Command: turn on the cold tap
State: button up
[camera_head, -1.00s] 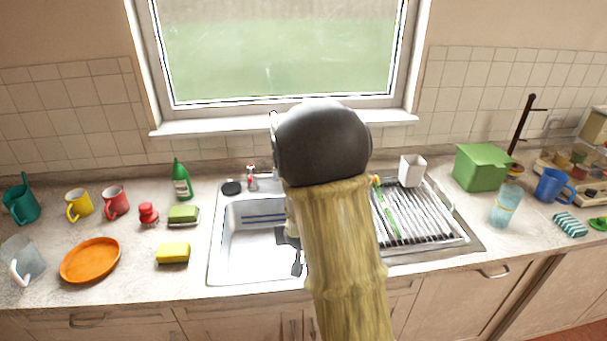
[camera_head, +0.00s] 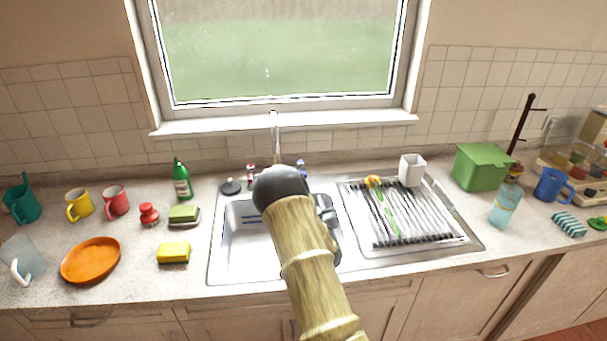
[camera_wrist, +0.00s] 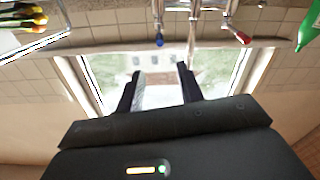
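The cold tap has a blue-marked handle (camera_head: 301,167) at the back right of the sink. It also shows as a blue-tipped handle (camera_wrist: 159,40) in the wrist view, above the gap between my fingers. The red-marked hot tap (camera_head: 250,171) stands at the back left and shows in the wrist view (camera_wrist: 243,38). The tall metal spout (camera_head: 274,135) rises between them. My gripper (camera_wrist: 160,83) is open and empty, its two dark fingers apart. It appears apart from the blue handle. In the head view my arm hides most of my gripper and part of the basin.
The sink basin (camera_head: 232,262) is in the middle, with a dish rack (camera_head: 418,225) on its right holding a brush. A white cup (camera_head: 412,170) stands behind the rack.

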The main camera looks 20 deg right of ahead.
jog(key=shift+p+x, duration=2.2)
jog(key=shift+x, duration=6.55)
grip_shut()
